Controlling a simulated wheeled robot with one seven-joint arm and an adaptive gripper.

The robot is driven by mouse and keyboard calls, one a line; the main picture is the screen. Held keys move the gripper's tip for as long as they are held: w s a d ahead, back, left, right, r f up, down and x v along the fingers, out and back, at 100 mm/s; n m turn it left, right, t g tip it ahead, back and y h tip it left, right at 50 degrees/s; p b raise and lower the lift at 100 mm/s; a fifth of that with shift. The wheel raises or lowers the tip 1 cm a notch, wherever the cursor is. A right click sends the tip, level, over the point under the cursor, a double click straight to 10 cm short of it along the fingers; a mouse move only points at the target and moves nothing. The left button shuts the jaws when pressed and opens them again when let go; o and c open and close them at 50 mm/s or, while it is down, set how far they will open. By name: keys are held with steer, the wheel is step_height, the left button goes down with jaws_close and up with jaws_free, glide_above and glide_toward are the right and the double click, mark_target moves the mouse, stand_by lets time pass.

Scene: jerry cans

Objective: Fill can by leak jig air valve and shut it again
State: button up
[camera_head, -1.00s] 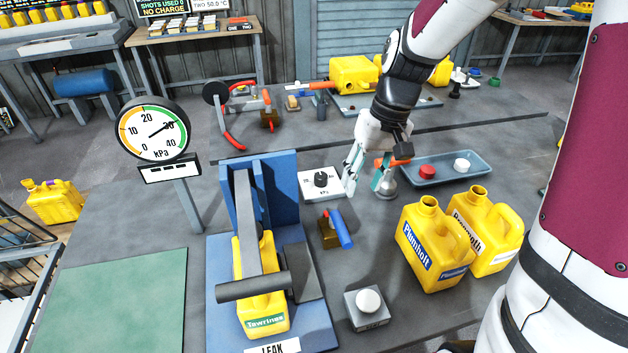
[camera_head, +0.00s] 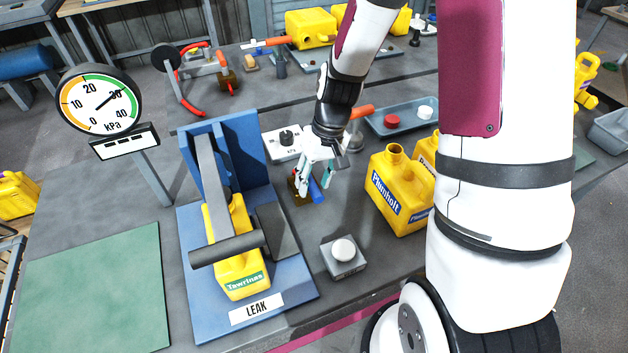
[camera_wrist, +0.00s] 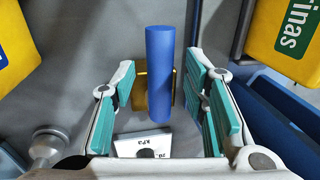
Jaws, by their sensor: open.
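The air valve has a brass body (camera_head: 298,188) and a blue lever handle (camera_head: 316,192), on the bench right of the leak jig (camera_head: 192,318). My gripper (camera_head: 314,186) is open above it. In the wrist view the blue handle (camera_wrist: 160,75) stands between the open fingers, with a gap on both sides, and the brass body (camera_wrist: 140,92) is partly behind it. The yellow Towrinas can (camera_head: 238,270) sits in the jig under a grey clamp bar (camera_head: 226,250). The dial gauge (camera_head: 100,98) needle points near 30 kPa.
A white knob box marked kPa (camera_head: 284,146) is behind the valve. A grey box with a white button (camera_head: 343,257) is in front. The Plumholt can (camera_head: 395,192) and another yellow can stand right. A tray (camera_head: 405,121) with red and white caps is behind them.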

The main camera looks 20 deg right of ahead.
steer(key=shift+a+f, duration=0.1)
steer(key=shift+f, duration=0.2)
jaws_close()
steer(key=w+d+n+g+h, duration=0.2)
steer(key=w+d+n, duration=0.3)
steer(key=n, duration=1.3)
steer(key=shift+w+d+p, duration=0.3)
steer(key=shift+w+d, duration=0.1)
steer(key=shift+w, duration=0.4)
